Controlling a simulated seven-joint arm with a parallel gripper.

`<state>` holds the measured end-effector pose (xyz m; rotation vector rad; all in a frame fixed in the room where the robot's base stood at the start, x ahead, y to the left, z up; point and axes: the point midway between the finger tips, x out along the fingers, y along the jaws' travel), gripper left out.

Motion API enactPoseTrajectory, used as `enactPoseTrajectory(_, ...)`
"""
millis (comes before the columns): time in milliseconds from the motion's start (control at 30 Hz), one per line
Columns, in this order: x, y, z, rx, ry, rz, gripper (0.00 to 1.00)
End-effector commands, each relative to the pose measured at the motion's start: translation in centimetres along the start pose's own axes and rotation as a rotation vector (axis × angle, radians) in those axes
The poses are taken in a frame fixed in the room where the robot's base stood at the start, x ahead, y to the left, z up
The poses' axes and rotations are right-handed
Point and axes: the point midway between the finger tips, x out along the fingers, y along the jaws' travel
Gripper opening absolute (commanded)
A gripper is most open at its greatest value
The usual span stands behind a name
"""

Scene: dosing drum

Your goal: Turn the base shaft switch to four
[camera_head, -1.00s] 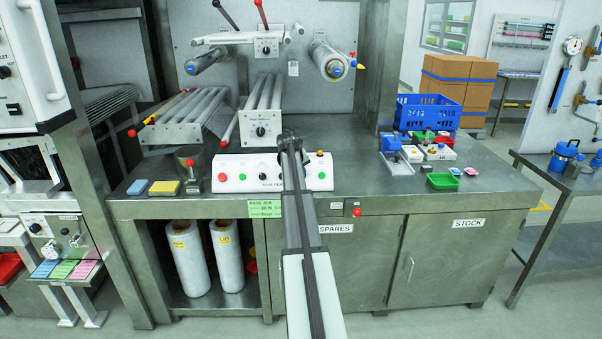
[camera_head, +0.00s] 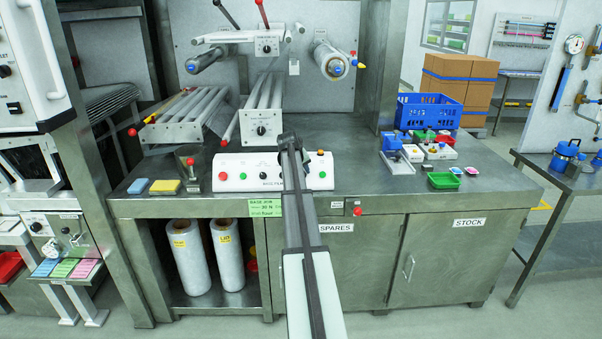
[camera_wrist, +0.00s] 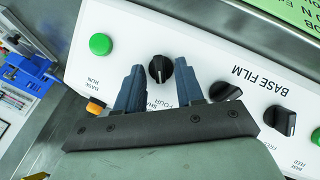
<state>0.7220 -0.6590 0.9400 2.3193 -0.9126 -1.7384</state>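The white base film control panel (camera_head: 240,180) stands on the steel bench and fills much of the wrist view. In the wrist view, a black rotary knob (camera_wrist: 160,69) with a light pointer mark sits on the panel, with partly covered lettering, seemingly including "SHAFT" and "FOUR", beside it. My gripper (camera_wrist: 158,64) is open, its two dark fingers on either side of this knob. I cannot tell whether they touch it. In the head view my gripper (camera_head: 289,138) is seen from behind, and my arm hides part of the panel.
Two more black knobs (camera_wrist: 226,91) (camera_wrist: 280,121) sit close to one finger's side. A green button (camera_wrist: 101,44) and an orange one (camera_wrist: 95,105) lie on the other side. Rollers with a knob block (camera_head: 262,129) stand behind. A blue crate (camera_head: 428,113) stands right.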

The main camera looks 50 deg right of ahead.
Motion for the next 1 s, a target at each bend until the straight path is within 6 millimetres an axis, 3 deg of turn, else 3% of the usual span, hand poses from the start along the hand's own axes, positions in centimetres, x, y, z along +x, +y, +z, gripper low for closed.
enactPoseTrajectory(333,-1.6,-0.1,0.0,0.0,0.002,0.0,0.37)
enactPoseTrajectory(800,-10.3,-0.1,0.1,0.0,0.002,0.0,0.37)
enactPoseTrajectory(1000,-12.8,0.0,0.0,0.0,0.0,0.0,0.37)
